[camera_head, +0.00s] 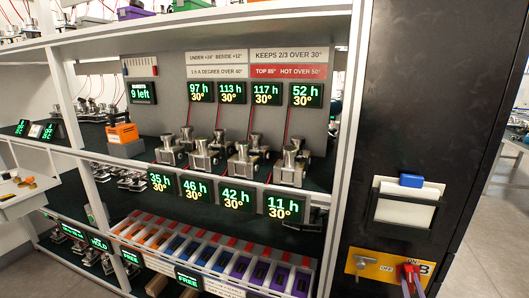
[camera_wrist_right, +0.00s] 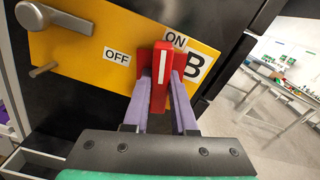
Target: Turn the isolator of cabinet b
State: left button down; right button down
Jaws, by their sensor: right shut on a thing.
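The isolator of cabinet B is a red handle with a white stripe (camera_wrist_right: 160,76) on a yellow plate (camera_wrist_right: 85,58). The plate carries an OFF label (camera_wrist_right: 118,57) to the left, an ON label (camera_wrist_right: 174,40) by the handle's upper end and a B label (camera_wrist_right: 195,66) to the right. The handle's striped end lies close to ON, away from OFF. In the head view the plate (camera_head: 364,266) is at the bottom right on the black cabinet (camera_head: 404,120). My right gripper (camera_head: 411,277) is shut on the red handle, its purple fingers on both sides. My left gripper is not in view.
A metal latch (camera_wrist_right: 36,16) sticks out of the plate's left part. Above the plate, the cabinet holds a white panel (camera_head: 404,211) with a blue block (camera_head: 411,180). To the left stands a rack (camera_head: 335,140) with several displays and metal fixtures. Open floor shows at the right.

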jog(key=shift+r+n+p, duration=0.15)
jog(key=shift+n+p, duration=0.5)
jog(key=shift+n, duration=0.85)
jog(key=shift+f, duration=0.2)
jog(key=shift+n, duration=0.3)
